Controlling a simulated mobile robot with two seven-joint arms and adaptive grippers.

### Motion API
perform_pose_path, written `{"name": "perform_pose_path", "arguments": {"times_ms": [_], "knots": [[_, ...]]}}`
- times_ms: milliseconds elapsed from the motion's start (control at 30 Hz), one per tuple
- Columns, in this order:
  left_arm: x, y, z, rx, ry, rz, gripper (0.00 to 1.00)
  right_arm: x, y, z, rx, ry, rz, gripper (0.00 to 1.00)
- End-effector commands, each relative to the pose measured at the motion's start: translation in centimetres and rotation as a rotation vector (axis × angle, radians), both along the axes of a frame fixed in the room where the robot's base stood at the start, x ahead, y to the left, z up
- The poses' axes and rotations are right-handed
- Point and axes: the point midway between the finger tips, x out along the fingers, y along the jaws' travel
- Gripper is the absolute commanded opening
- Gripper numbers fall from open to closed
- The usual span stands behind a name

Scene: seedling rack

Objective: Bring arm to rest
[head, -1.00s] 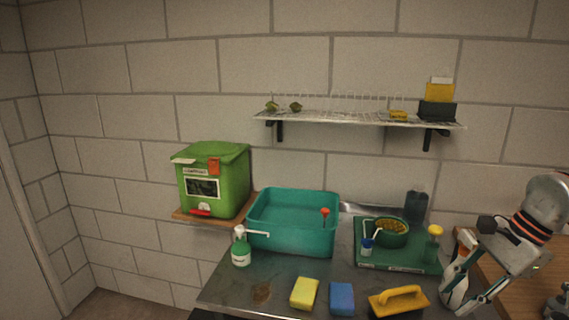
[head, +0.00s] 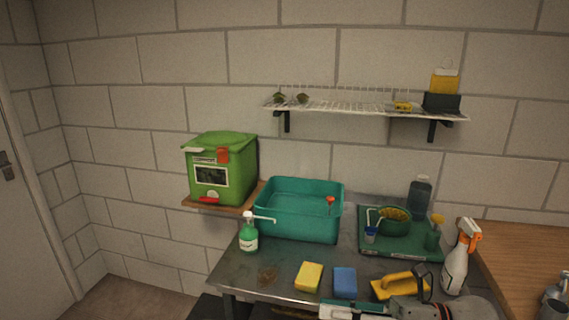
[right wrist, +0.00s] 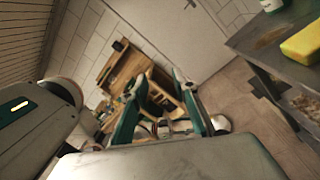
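My right arm reaches in low along the bottom edge of the head view, and its right gripper (head: 335,310) points left in front of the steel table's front edge. In the right wrist view the two teal-and-black fingers (right wrist: 160,85) stand apart with nothing held between them. In the head view the gripper is partly cut off by the frame. My left gripper is in neither view.
A green bin (head: 222,172) stands left; a wire shelf (head: 350,110) hangs above.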

Motion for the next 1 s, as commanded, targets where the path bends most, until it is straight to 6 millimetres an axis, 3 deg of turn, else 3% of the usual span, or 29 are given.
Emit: {"name": "perform_pose_path", "arguments": {"times_ms": [100,233,367,400,567,700,833,1000], "knots": [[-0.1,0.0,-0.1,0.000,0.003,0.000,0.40,1.3,0.4,-0.8,0.256,0.305,-0.153,0.28],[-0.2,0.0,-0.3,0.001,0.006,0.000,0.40,3.1,-1.3,-3.8,0.518,0.660,-0.333,0.28],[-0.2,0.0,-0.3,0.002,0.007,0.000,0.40,3.7,-4.2,-9.7,0.775,1.034,-0.526,0.28],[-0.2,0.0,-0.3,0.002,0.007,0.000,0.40,3.3,-5.2,-12.1,0.852,1.150,-0.588,0.28],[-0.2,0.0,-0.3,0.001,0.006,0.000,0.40,-0.3,-8.5,-21.9,1.133,1.572,-0.829,0.28],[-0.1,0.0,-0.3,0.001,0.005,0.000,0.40,-5.1,-10.1,-28.8,1.320,1.840,-1.001,0.28],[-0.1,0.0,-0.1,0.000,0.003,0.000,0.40,-8.9,-10.6,-32.6,1.434,1.995,-1.109,0.28],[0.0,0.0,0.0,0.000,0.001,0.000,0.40,-11.2,-10.8,-34.6,1.497,2.080,-1.170,0.28]]}}
